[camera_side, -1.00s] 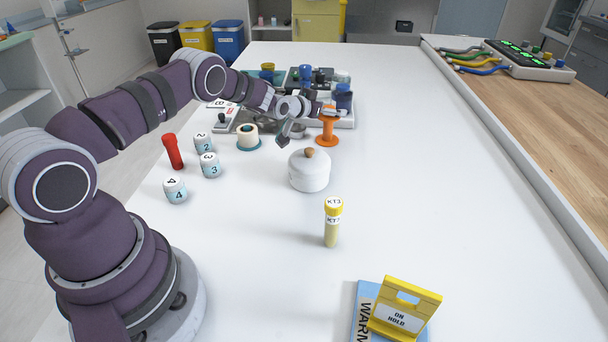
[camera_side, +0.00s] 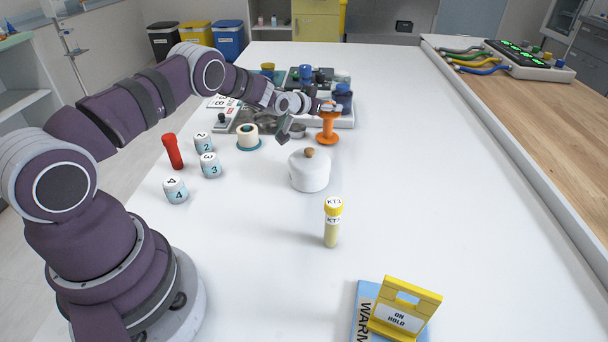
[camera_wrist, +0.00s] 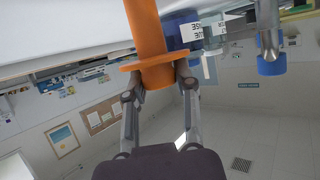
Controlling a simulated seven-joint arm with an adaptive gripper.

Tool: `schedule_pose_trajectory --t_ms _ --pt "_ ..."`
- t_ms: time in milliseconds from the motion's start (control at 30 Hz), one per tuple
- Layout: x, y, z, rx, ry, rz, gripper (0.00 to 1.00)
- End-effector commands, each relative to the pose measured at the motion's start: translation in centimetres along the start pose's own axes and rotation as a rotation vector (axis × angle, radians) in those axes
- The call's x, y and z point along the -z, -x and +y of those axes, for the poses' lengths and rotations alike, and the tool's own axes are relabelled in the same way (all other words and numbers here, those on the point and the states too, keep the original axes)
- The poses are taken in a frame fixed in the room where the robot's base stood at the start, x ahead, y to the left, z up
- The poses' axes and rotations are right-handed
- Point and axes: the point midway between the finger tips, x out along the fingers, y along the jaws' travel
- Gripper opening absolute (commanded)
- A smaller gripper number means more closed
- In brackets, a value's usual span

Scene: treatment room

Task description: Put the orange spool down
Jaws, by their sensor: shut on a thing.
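The orange spool (camera_side: 328,126) is upright toward the far part of the white table, behind the white lidded pot. My gripper (camera_side: 322,106) reaches it from the left, with its fingers at the spool's upper part. In the wrist view the orange spool (camera_wrist: 150,45) fills the top middle, and my gripper (camera_wrist: 157,78) is shut on its end beside the flange. I cannot tell whether the spool's base touches the table or hangs just above it.
The white pot (camera_side: 309,172) stands in front of the spool. Equipment with a blue-capped jar (camera_side: 343,97) is close behind. A tape roll (camera_side: 248,137), numbered jars (camera_side: 210,165) and a red tube (camera_side: 173,152) are left. The table (camera_side: 430,190) is clear to the right.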

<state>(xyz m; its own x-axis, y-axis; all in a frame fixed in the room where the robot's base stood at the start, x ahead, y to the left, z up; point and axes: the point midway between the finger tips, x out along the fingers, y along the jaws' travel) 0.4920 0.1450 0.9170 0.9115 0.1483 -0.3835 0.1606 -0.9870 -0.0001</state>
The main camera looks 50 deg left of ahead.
Motion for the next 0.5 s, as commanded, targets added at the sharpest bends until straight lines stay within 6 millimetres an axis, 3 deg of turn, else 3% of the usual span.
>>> schedule_pose_trajectory --t_ms 300,400,500 --pt "6.9 2.8 0.0 -0.001 -0.002 0.005 0.0" --pt "8.1 3.4 0.4 -0.01 -0.005 0.002 0.0" --pt "8.2 4.0 2.2 -0.058 -0.028 -0.008 0.0"
